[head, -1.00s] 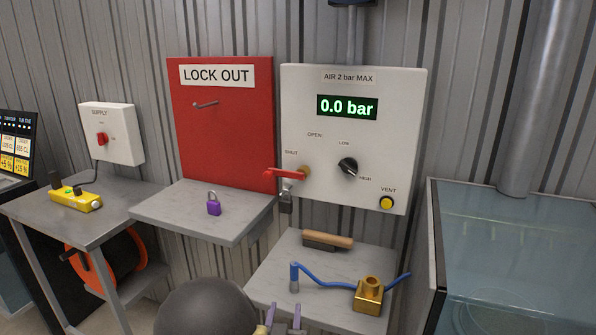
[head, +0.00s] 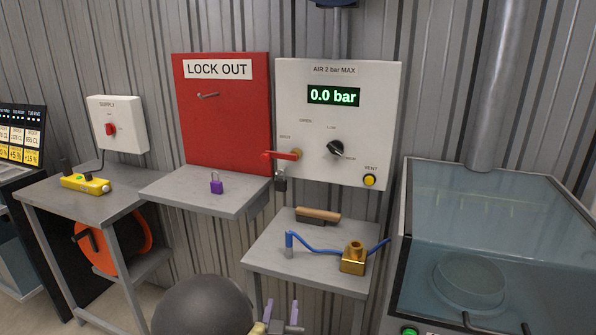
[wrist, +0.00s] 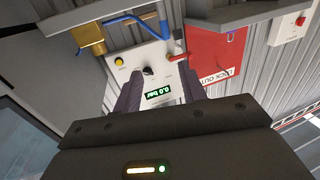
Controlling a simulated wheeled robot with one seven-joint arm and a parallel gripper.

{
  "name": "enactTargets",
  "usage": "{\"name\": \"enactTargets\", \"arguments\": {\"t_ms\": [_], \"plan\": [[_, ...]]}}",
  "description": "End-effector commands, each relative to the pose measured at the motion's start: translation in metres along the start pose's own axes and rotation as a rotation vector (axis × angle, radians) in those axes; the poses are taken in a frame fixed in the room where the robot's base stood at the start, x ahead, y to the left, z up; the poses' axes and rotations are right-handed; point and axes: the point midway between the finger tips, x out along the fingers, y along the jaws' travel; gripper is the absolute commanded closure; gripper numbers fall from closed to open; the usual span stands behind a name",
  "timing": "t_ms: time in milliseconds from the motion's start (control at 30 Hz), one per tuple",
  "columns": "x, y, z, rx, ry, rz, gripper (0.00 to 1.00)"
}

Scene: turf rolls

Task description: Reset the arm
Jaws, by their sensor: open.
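My gripper (head: 281,318) shows at the bottom of the head view, in front of and below the small shelf, with its two fingers apart and nothing between them. A dark rounded part of my arm is left of it. In the wrist view my gripper (wrist: 155,92) is open and empty, and the air panel (wrist: 125,68) appears upside down beyond its fingers. My gripper touches nothing that I can see.
The white air panel (head: 375,90) reads 0.0 bar. A purple padlock (head: 216,184) stands on the shelf below the red lock-out board (head: 220,125). A brass block (head: 353,260), blue hose (head: 320,250) and wood-handled brush (head: 318,215) lie on the lower shelf. A glass-topped cabinet (head: 480,180) stands right.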

Motion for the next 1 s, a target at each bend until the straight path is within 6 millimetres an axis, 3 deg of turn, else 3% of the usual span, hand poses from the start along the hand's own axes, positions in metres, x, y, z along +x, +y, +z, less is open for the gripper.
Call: {"name": "enactTargets", "arguments": {"t_ms": [433,733,1000], "plan": [[0.012,0.021,0.015,0.042,-0.183,0.026,0.59],[0.016,0.051,0.03,0.093,-0.423,0.04,0.59],[-0.006,0.091,0.035,0.131,-0.756,0.003,0.59]]}}
